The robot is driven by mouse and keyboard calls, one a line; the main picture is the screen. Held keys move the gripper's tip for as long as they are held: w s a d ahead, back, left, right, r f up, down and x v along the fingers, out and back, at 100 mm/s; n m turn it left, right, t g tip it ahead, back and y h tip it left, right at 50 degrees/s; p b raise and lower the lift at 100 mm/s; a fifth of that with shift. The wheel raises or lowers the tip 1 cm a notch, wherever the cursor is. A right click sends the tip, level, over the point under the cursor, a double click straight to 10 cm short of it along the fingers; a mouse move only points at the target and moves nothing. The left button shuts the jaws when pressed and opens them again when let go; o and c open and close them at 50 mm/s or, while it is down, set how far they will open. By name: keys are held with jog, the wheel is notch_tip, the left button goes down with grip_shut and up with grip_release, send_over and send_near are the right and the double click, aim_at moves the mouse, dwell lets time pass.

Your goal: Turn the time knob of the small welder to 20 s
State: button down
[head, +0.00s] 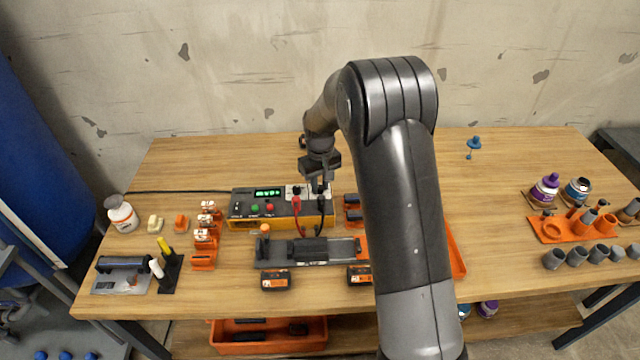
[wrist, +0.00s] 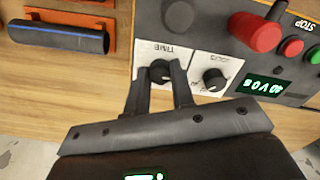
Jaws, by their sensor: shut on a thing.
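The small welder (head: 282,222) is an orange and dark box on the workbench, with a green display (head: 267,193) on its top panel. In the wrist view the panel is upside down. The time knob (wrist: 160,70) is black, on a white plate marked TIME. My gripper (wrist: 162,84) is shut on it, one finger at each side; it also shows in the head view (head: 318,184), above the panel's right part. The knob's pointer is mostly hidden, so its setting cannot be read. A second black knob (wrist: 214,79) on a white plate sits beside it, free of the fingers.
A red plug (wrist: 255,32) with a lead and red and green buttons (wrist: 292,47) are near the knobs. A clamp rig (head: 310,250) stands in front of the welder. Orange holders (head: 204,240) are to its left. The bench's back right is mostly clear.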

jog(key=m, duration=0.5)
jog(key=shift+m, duration=0.3)
jog(key=m, duration=1.1)
jog(key=shift+a+m, duration=0.1)
jog(key=shift+m, duration=0.3)
jog(key=m, duration=0.6)
jog(key=c, duration=1.2)
grip_release()
jog(key=shift+c, duration=0.2)
